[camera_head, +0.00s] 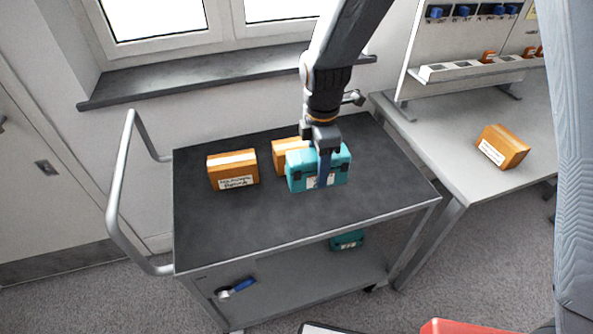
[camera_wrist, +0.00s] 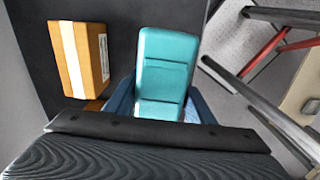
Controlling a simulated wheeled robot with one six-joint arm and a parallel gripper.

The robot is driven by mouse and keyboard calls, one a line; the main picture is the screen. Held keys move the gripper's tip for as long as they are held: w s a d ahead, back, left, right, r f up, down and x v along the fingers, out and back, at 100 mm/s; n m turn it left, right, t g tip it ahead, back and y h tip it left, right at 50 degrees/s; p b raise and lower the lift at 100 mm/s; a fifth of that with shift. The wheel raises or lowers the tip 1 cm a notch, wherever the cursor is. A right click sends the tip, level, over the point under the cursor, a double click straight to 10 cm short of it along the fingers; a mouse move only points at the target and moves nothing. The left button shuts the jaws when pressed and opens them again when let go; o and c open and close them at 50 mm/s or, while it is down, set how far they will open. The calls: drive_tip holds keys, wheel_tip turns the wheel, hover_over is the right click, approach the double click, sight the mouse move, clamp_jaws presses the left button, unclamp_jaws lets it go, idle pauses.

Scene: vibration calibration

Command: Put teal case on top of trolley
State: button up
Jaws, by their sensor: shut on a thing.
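The teal case (camera_head: 301,178) is at the trolley's upper shelf, right of its middle. My gripper (camera_head: 325,167) comes down from above and is shut on the teal case, with one blue finger across its front. In the wrist view the teal case (camera_wrist: 165,70) sits between the blue fingers of my gripper (camera_wrist: 160,105). The trolley (camera_head: 235,228) has a dark top with a metal rim and a handle at left. I cannot tell whether the case touches the trolley top or hangs just above it.
An orange box (camera_head: 233,169) stands left on the trolley top, and another orange box (camera_head: 284,152) is just behind the case. The front of the top is clear. Another teal case (camera_head: 347,240) and a blue-handled tool (camera_head: 236,288) lie on the lower shelf. A workbench (camera_head: 452,140) stands right.

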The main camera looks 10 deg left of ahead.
drive_tip(key=shift+s+a+n, duration=0.2)
drive_tip(key=shift+a+n, duration=0.2)
drive_tip(key=shift+f+p, duration=1.35)
drive_tip(key=shift+f, duration=3.55)
drive_tip(key=shift+f, duration=0.1)
drive_tip(key=o, duration=1.4)
drive_tip(key=shift+o, duration=0.2)
